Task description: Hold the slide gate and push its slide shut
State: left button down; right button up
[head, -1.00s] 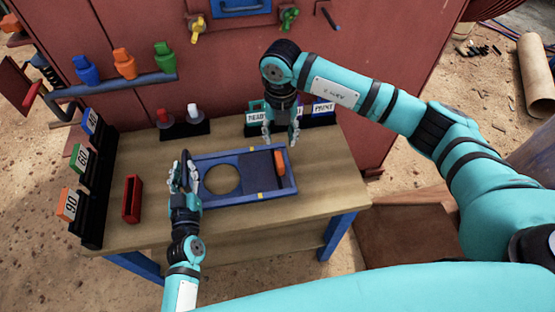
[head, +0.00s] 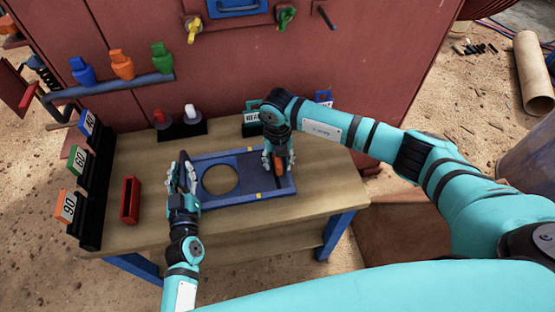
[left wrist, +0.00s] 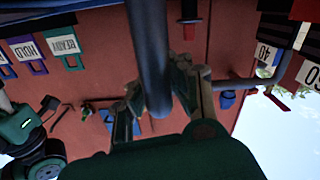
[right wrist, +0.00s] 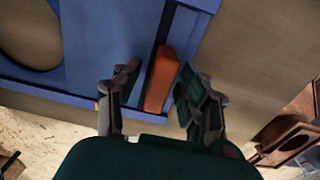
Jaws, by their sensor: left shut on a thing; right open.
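The blue slide gate (head: 228,204) lies flat on the table, its round hole (head: 221,180) uncovered. Its slide plate (head: 252,166) sits in the right half and has an upright orange handle (head: 279,178). My left gripper (head: 184,173) is shut on a dark round bar at the gate's left end; the bar (left wrist: 149,50) shows between the fingers in the left wrist view. My right gripper (head: 278,158) is open at the orange handle. In the right wrist view, the handle (right wrist: 161,80) stands between its parted fingers; contact is unclear.
A red open box (head: 130,200) and a rack of numbered tags (head: 88,185) stand to the left. Red and white knobs on a black base (head: 182,128) and a READY sign (head: 252,118) are behind the gate. The wooden table front (head: 270,212) is clear.

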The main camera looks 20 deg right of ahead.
grip_shut()
dwell(0.4)
jog(key=shift+a, duration=0.1)
pick_arm(q)
jog(key=shift+d, duration=0.1)
pick_arm(e)
jog(key=a, duration=1.2)
jog(key=shift+w+a+r, duration=0.1)
jog(key=shift+w+a, duration=0.25)
jog(key=shift+c, duration=0.3)
grip_release()
jog(key=shift+o, duration=0.3)
jog(key=shift+d, duration=0.1)
